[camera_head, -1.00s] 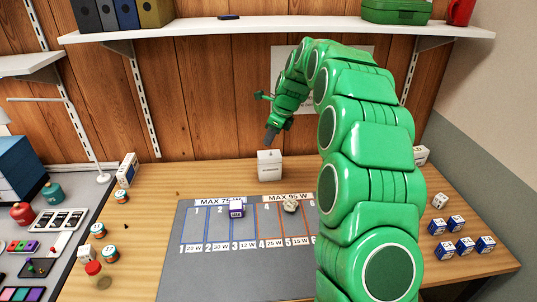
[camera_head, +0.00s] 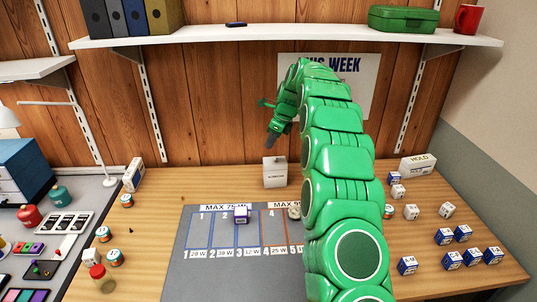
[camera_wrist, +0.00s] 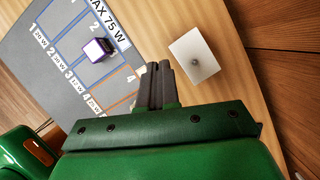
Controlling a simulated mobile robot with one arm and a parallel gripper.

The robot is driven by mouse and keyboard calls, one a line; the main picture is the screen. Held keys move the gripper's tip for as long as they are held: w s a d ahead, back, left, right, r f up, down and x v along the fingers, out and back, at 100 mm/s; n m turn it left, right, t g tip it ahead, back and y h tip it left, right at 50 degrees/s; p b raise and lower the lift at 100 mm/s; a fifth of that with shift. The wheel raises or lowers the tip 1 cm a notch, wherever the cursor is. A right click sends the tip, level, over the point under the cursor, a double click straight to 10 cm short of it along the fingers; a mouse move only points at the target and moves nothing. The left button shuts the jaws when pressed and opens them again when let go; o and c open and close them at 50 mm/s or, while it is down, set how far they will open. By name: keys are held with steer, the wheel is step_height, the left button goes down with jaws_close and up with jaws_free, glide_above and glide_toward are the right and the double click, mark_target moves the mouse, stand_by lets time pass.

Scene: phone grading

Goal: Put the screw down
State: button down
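My gripper (camera_head: 273,137) points down above and just in front of the wall, over the white box (camera_head: 275,173) at the back of the table. In the wrist view my gripper's two dark fingers (camera_wrist: 156,70) are close together. I cannot make out a screw between them. The box also shows in the wrist view (camera_wrist: 205,42), to the right of the fingertips. A small round grey spot (camera_wrist: 194,61) is on its top; I cannot tell whether it is a screw or a hole.
A grey mat (camera_head: 200,275) with numbered slots holds a purple-and-white cube (camera_head: 241,215). A pale object (camera_head: 293,212) sits near slot 4, partly hidden by my arm. Several cubes (camera_head: 445,237) lie at the right, near a box marked HOLD (camera_head: 417,165). Jars (camera_head: 115,259) stand at the left.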

mark_target(266, 160)
steer(key=w+f, duration=0.4)
steer(key=shift+a+f, duration=0.15)
steer(key=shift+a, duration=0.05)
steer(key=shift+w+f, duration=0.7)
steer(key=shift+f, duration=0.05)
steer(key=shift+w+f, duration=0.25)
steer(key=shift+a+f, duration=0.1)
steer(key=shift+f, duration=1.4)
steer(key=shift+f, duration=0.1)
steer(key=c, duration=1.4)
jaws_free()
